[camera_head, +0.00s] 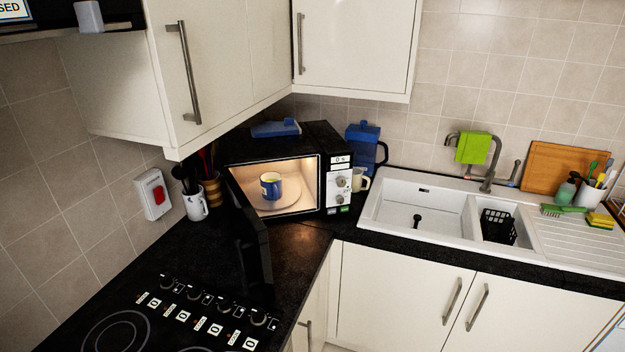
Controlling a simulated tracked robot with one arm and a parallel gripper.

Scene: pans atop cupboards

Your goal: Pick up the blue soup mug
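A blue mug (271,186) with a yellowish patch on its side and yellow inside stands upright inside the lit microwave (340,182). It rests on the round turntable plate (291,194). The microwave door (256,250) is swung open toward the front left. The mug's handle is hard to make out. My gripper is not visible in this view.
A hob (120,330) with knobs lies in front on the black worktop (297,240). A white utensil mug (195,204) stands left of the microwave. A blue jug (365,146) and cream mug (359,179) stand right of it, before the sink (390,205). Wall cupboards (225,60) hang above.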

